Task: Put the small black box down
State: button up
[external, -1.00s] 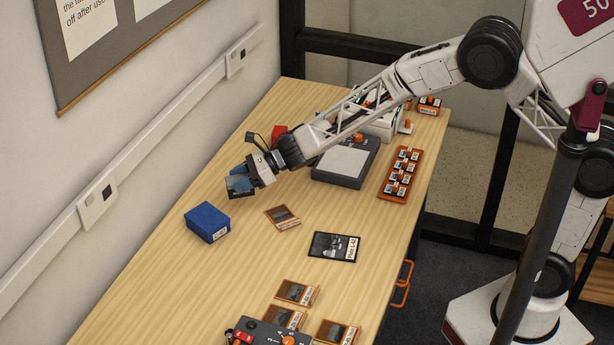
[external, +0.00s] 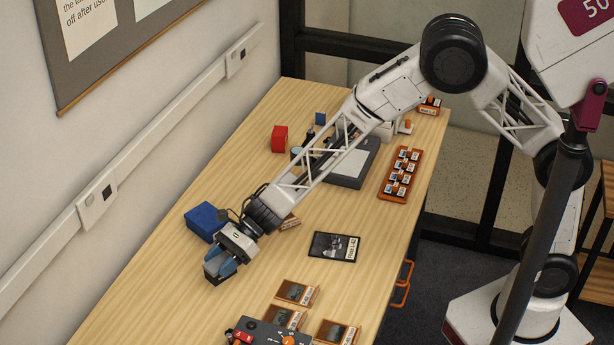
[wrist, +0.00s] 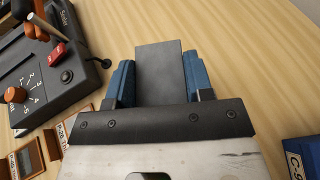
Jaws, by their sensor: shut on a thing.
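The small black box (wrist: 160,72) is between the blue fingers of my gripper (wrist: 157,82) in the wrist view. It looks dark grey there, with a flat plain top. In the external view my gripper (external: 222,265) is shut on the box (external: 213,278), beside and in front of the blue box, over the left part of the table. The fingers and wrist partly cover the box. I cannot tell whether its underside touches the table.
The blue box (external: 203,221) stands just behind my gripper. A dark photo card (external: 334,246) lies to the right. Framed slides (external: 296,292) and a dark control unit (external: 262,332) are at the front. A red box (external: 279,139) stands farther back. Bare wood (external: 150,285) lies left of my gripper.

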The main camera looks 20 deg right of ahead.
jog(key=shift+s+a+f+g, duration=0.1)
jog(key=shift+s+a+g, duration=0.1)
jog(key=shift+s, duration=0.25)
jog(key=shift+s+a+f+g, duration=0.1)
jog(key=shift+s+a, duration=0.05)
jog(key=shift+s, duration=0.3)
jog(key=shift+a, duration=0.1)
jog(key=shift+w+a+f, duration=0.25)
jog(key=shift+w+a, duration=0.95)
jog(key=shift+a, duration=1.15)
jog(key=shift+w+a+f, duration=0.25)
jog(key=shift+w+a, duration=0.9)
jog(key=shift+a, duration=1.25)
jog(key=shift+w+a+f, duration=0.25)
jog(key=shift+w+a, duration=0.95)
jog(key=shift+a, duration=1.15)
jog(key=shift+f, duration=1.75)
jog(key=shift+f, duration=0.15)
jog(key=o, duration=0.9)
